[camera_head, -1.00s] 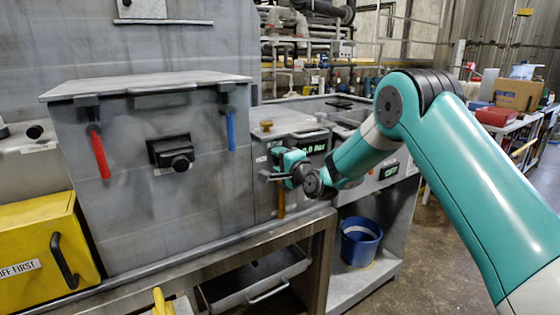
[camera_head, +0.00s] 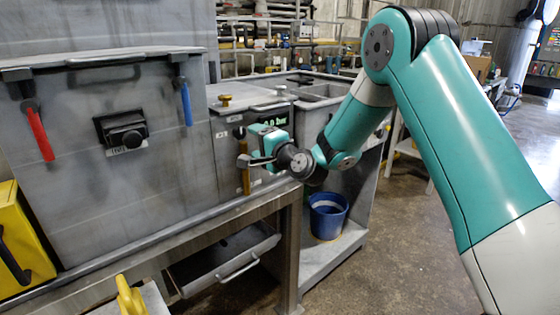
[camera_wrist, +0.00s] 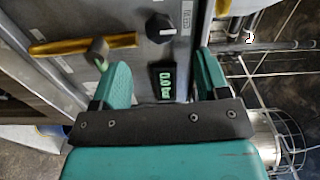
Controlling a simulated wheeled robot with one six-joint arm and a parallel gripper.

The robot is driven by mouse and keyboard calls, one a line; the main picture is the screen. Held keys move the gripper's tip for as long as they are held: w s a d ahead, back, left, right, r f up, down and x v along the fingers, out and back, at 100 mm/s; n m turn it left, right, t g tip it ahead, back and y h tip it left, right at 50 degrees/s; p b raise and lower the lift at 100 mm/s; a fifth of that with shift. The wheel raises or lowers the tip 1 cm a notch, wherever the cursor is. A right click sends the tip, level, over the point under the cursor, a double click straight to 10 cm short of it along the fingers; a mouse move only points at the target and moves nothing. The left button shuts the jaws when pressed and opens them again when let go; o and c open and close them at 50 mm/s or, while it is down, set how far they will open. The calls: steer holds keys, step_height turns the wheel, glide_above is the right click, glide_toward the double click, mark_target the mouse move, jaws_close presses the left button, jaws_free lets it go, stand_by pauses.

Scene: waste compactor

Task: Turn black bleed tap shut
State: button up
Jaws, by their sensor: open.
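A black round knob (camera_wrist: 160,28) with a pale mark sits on the grey panel in the wrist view, beside a small label I cannot read. It may be the bleed tap. A small digital display (camera_wrist: 166,80) is nearer to me, between my fingers in the picture. An orange lever (camera_wrist: 85,43) lies to the left on a grey pivot. My gripper (camera_wrist: 163,66) is open and empty, fingers pointing at the panel. In the head view my gripper (camera_head: 256,150) is in front of the panel by the orange lever (camera_head: 245,181), hiding part of the panel.
A brass knob (camera_head: 225,100) tops the panel. A blue bucket (camera_head: 327,215) sits on the lower shelf. Floor is free at right.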

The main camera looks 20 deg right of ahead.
steer(key=b+v, duration=0.4)
steer(key=v, duration=0.5)
steer(key=shift+s, duration=0.25)
steer(key=shift+d, duration=0.1)
steer(key=s+a+r+n+g+y+p, duration=0.25)
steer(key=s+a+n+g, duration=0.25)
steer(key=s+a+n, duration=0.25)
steer(key=s+a+r+n+g+y+p, duration=0.2)
steer(key=s+a+r+n+g+p, duration=0.15)
steer(key=s+a+n+g, duration=0.35)
steer(key=s+d+n+g+h+p, duration=0.2)
steer(key=s+n+h, duration=0.1)
steer(key=s, duration=0.6)
steer(key=s+d+r+n+g+h+p, duration=0.1)
steer(key=s+d+n+g+h+p, duration=0.1)
steer(key=s, duration=0.7)
steer(key=shift+s+d+r+n+g+h, duration=0.15)
steer(key=shift+d+r+n+g+h, duration=0.15)
steer(key=shift+n+g+h, duration=0.25)
